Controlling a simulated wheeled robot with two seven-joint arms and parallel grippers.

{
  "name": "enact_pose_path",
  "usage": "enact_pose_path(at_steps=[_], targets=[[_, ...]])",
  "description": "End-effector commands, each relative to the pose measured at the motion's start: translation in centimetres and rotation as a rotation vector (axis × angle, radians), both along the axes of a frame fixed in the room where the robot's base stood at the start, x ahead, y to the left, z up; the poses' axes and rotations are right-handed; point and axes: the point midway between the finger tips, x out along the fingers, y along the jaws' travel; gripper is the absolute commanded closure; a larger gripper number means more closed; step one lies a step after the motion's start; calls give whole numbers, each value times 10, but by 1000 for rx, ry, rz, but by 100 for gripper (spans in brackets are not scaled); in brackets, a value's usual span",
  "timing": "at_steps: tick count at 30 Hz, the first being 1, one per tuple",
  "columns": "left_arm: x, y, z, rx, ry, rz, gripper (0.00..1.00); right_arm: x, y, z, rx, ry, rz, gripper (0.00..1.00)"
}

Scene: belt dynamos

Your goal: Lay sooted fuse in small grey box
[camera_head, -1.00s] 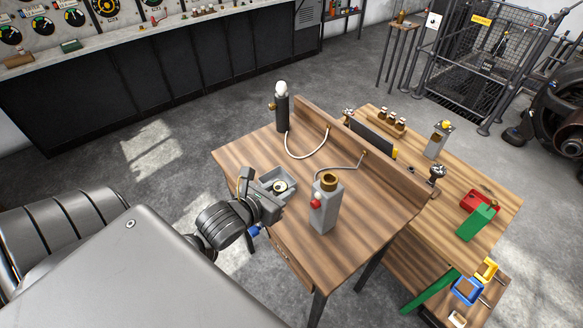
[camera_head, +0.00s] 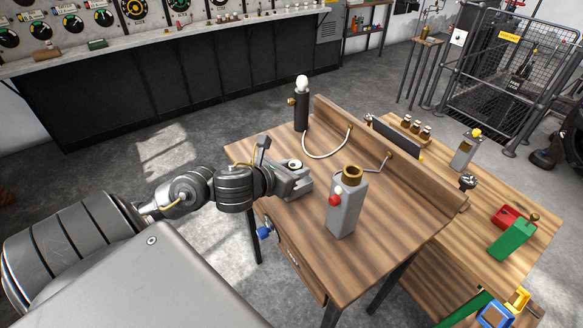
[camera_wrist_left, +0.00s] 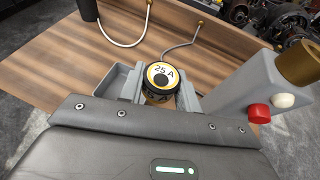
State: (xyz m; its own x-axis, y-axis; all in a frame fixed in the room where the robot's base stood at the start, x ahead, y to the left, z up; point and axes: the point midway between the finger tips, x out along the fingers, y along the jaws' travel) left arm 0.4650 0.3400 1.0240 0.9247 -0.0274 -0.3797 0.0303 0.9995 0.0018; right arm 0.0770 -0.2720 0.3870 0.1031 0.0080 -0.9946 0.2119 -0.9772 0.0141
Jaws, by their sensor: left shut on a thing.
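The fuse (camera_wrist_left: 161,77) is a short dark cylinder with a white, yellow-ringed top marked 25 A. My left gripper (camera_wrist_left: 162,88) is shut on it, with one grey finger on each side. In the head view the fuse (camera_head: 294,164) shows small and pale-topped at my left gripper (camera_head: 291,170). The small grey box (camera_wrist_left: 116,84) shows beside and behind the left finger in the wrist view. In the head view the gripper and box overlap, and most of the box is hidden. I cannot tell whether the fuse touches the box floor. My right gripper is out of view.
A tall grey unit (camera_head: 346,207) with a brass socket and red button stands close to the right of the gripper. A black post (camera_head: 301,108) with a white bulb and cable stands at the table's back. The wooden table (camera_head: 310,250) is clear in front.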

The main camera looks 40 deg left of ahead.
Motion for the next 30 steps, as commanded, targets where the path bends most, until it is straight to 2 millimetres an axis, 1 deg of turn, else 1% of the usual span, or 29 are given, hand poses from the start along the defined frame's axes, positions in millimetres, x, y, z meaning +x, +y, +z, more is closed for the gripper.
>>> enact_pose_path(at_steps=[1, 6, 7, 10, 12, 14, 19, 23, 26, 30], targets=[[6, 2, -9, 13, -9, -10, 90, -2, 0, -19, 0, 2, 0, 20], [14, 19, -15, 18, -6, 8, 90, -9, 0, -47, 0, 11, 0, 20], [18, 20, -27, 9, 0, 8, 90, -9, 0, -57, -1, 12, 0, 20], [27, 28, -41, 3, 0, 8, 90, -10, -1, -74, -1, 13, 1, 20], [33, 34, -50, -5, 5, 10, 90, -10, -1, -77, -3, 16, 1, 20], [37, 38, -55, -4, 5, 9, 90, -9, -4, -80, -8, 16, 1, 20], [43, 43, -59, -1, 4, 6, 90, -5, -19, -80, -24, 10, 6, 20], [44, 43, -60, -1, 3, 6, 90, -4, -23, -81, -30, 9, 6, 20], [49, 48, -74, -5, 6, 9, 90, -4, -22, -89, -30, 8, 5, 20], [49, 48, -93, -7, 5, 8, 90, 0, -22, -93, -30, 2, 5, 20]])
